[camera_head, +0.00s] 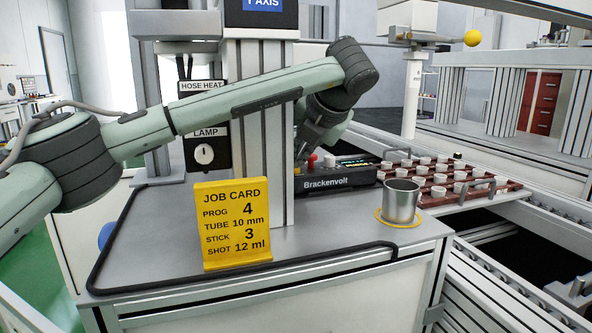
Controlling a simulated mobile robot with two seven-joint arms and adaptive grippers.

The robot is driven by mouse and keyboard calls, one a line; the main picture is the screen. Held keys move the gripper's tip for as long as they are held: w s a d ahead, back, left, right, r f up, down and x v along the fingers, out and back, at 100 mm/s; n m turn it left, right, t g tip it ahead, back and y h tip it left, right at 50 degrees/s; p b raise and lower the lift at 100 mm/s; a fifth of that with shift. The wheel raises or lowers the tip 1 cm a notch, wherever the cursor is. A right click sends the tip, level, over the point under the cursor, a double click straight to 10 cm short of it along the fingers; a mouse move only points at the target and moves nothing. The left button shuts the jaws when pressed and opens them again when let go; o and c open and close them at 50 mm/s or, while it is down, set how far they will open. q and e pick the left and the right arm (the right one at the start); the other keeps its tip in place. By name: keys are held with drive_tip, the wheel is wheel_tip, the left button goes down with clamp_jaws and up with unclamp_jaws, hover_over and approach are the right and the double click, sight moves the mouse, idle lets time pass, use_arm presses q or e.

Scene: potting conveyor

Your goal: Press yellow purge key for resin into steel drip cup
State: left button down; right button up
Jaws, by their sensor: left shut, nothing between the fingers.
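The Brackenvolt control box (338,176) stands on the bench behind the job card, with a red button (312,161), a pale knob (329,160) and a small lit display (355,161) on top. The steel drip cup (402,199) stands upright on a yellow ring (384,219) right of the box. My left arm reaches across the column, and my left gripper (302,156) points down at the box's left end, shut and empty, partly hidden. Whether it touches the box is unclear. My right gripper is out of view.
A yellow job card (231,225) stands at the bench front, reading PROG 4, TUBE 10 mm, STICK 3, SHOT 12 ml. A column (262,120) rises behind it. A red tray (480,183) with white-capped parts sits on the conveyor at right.

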sight(298, 174)
use_arm(q)
drive_tip(key=shift+f+b, duration=0.3)
drive_tip(key=shift+f, duration=0.05)
idle(0.5)
drive_tip(key=shift+r+p, duration=0.4)
drive_tip(key=shift+r, duration=0.5)
drive_tip(key=shift+r, duration=0.15)
wheel_tip(298, 174, up, 5)
drive_tip(key=p, duration=0.2)
drive_tip(key=shift+p, duration=0.3)
drive_tip(key=shift+f, duration=0.2)
